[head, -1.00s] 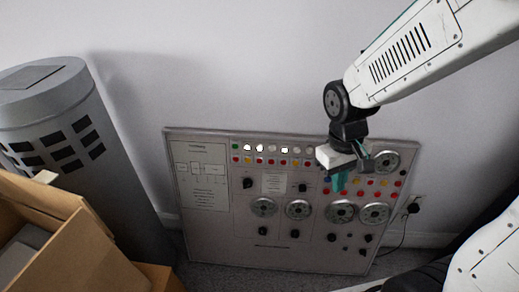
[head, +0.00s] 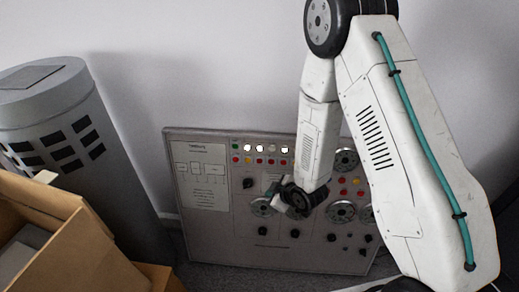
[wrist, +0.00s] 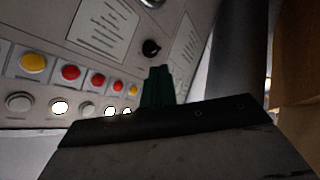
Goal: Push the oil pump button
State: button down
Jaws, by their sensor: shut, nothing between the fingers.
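The grey control panel (head: 225,237) leans against the wall, with rows of small buttons and lamps (head: 259,148) along its top: green, white, red and yellow, some white ones lit. Labels are too small to read, so I cannot tell which button is the oil pump's.
A grey cylinder (head: 62,135) stands left of the panel, with an open cardboard box (head: 75,250) in front of it. My arm hides the panel's upper right part. Plain wall is behind. Several round dials (head: 342,211) sit lower on the panel.

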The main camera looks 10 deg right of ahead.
aim_at(260, 148)
jog(key=w+a+r+n+t+y, duration=0.3)
jog(key=w+r+t, duration=0.1)
jog(key=r, duration=0.4)
jog(key=shift+w+a+r+t+y, duration=0.2)
jog(key=shift+r+t+y, duration=0.15)
jog(key=shift+t, duration=0.25)
jog(key=shift+f, duration=0.1)
jog(key=w+d+f, duration=0.1)
jog(key=w+d, duration=0.1)
jog(key=w, duration=0.6)
jog(key=shift+f, duration=0.35)
jog(key=shift+w+d, duration=0.15)
jog(key=shift+w, duration=0.05)
dwell(1.0)
jog(key=shift+w+d, duration=0.1)
jog(key=shift+w, duration=0.2)
